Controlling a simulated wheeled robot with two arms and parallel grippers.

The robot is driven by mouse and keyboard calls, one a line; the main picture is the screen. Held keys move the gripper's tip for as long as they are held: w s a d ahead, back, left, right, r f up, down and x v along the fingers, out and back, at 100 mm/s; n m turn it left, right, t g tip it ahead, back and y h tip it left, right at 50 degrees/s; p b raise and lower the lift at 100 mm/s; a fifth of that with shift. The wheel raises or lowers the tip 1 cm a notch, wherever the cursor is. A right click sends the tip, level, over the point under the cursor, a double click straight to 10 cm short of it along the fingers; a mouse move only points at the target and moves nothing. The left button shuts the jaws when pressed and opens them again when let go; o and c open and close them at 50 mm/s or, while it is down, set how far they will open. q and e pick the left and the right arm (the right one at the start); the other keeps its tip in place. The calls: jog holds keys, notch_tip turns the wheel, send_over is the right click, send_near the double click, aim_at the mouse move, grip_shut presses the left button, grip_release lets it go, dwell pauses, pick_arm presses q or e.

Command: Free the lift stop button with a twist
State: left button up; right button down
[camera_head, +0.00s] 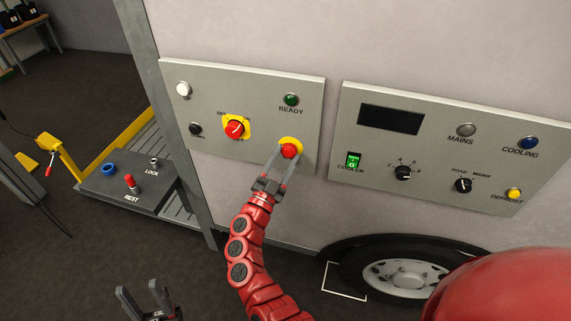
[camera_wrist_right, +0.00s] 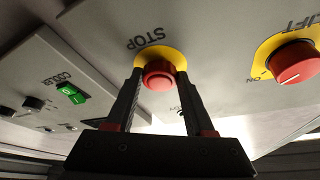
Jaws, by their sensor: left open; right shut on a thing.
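The stop button (camera_head: 291,150) is a red mushroom head on a yellow disc, low on the left control panel below the green READY lamp. It also shows in the right wrist view (camera_wrist_right: 159,76), beside the word STOP. My right gripper (camera_head: 284,155) reaches up to it and is shut on the red head, one finger on each side. My left gripper (camera_head: 149,299) is open and empty at the bottom of the head view, well away from the panel.
The red rotary LIFT switch (camera_head: 235,129) sits left of the stop button; it is large in the right wrist view (camera_wrist_right: 294,64). The right panel (camera_head: 430,185) carries a display, lamps and knobs. A wheel (camera_head: 400,276) is below. A grey pedestal (camera_head: 130,188) stands left.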

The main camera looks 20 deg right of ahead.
jog(key=m+g+b, duration=0.1)
jog(key=m, duration=0.1)
jog(key=m+g+b, duration=0.1)
jog(key=m+b, duration=0.1)
jog(key=shift+a+f+h, duration=0.1)
jog(key=shift+f+h, duration=0.1)
jog(key=shift+h, duration=0.1)
jog(key=shift+w+r+m+g+b, duration=0.1)
jog(key=shift+r+m+g+b, duration=0.1)
jog(key=shift+m+b, duration=0.4)
jog(key=shift+r+m+g+b, duration=0.1)
jog(key=shift+m+g+b, duration=0.1)
jog(key=shift+m+b, duration=0.35)
jog(key=shift+a+r+m, duration=0.1)
jog(key=shift+m, duration=0.15)
jog(key=shift+c, duration=1.3)
grip_release()
